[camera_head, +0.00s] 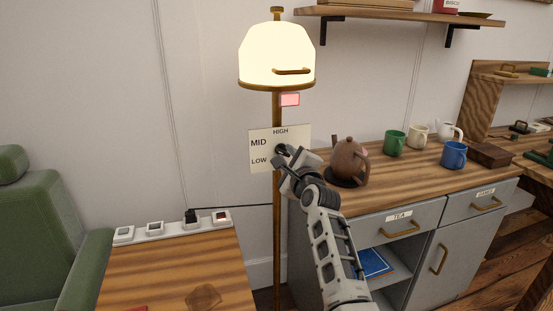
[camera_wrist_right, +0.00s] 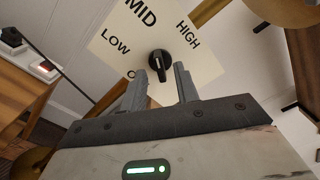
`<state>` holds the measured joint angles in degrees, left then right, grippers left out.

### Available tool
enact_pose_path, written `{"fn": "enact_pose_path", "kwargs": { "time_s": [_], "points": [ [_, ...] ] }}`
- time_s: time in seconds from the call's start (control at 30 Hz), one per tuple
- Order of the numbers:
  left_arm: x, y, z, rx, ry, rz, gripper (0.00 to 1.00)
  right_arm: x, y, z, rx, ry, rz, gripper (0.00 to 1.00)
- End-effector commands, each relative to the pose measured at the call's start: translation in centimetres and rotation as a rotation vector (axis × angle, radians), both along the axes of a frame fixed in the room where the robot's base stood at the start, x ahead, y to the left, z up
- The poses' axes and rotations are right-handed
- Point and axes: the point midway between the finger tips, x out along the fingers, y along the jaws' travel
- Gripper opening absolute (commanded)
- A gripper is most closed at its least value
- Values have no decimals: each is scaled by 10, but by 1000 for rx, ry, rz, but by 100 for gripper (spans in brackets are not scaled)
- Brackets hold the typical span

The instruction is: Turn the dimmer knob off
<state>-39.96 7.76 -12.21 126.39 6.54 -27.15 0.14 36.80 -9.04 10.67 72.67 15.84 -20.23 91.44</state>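The dimmer knob (camera_wrist_right: 159,62) is black and round with a raised grip. It sits on a cream panel (camera_wrist_right: 205,68) marked LOW, MID and HIGH; a further label starting with O is partly hidden by a finger. In the head view the panel (camera_head: 262,160) is on the pole of a floor lamp (camera_head: 277,60), whose shade glows. My right gripper (camera_head: 283,156) is at the panel and hides much of the knob. In the right wrist view its two fingers (camera_wrist_right: 167,72) are apart, with the knob just beyond and between their tips. I cannot tell whether they touch it. My left gripper is not in view.
A power strip (camera_head: 172,226) lies along the back of a wooden table at left, beside a green armchair (camera_head: 40,235). At right a grey cabinet (camera_head: 390,235) carries a brown teapot (camera_head: 349,160) close to my right arm, and several mugs. A shelf (camera_head: 400,16) hangs above.

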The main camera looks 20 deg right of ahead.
Motion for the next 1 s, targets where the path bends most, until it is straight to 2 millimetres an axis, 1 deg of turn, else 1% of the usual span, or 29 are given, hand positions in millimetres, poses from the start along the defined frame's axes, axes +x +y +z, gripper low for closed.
{"fn": "enact_pose_path", "kwargs": {
  "time_s": [0.03,0.1,0.43,0.47,0.5,0.53,0.57,0.83,1.0],
  "points": [
    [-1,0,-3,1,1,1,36,2,-2,-2,0,0,-2,31],
    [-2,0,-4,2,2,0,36,3,-3,-1,1,0,-4,31],
    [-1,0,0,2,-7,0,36,4,-4,0,1,0,-6,31],
    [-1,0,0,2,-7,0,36,4,-4,0,1,0,-6,25],
    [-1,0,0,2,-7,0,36,4,-4,0,1,0,-6,14],
    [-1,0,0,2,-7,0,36,4,-4,0,1,1,-5,6],
    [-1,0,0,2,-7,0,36,4,-4,0,1,0,-6,0],
    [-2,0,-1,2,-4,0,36,4,-4,0,-7,0,-6,0],
    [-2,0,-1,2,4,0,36,4,-4,1,-50,-1,-6,0]
  ]
}}
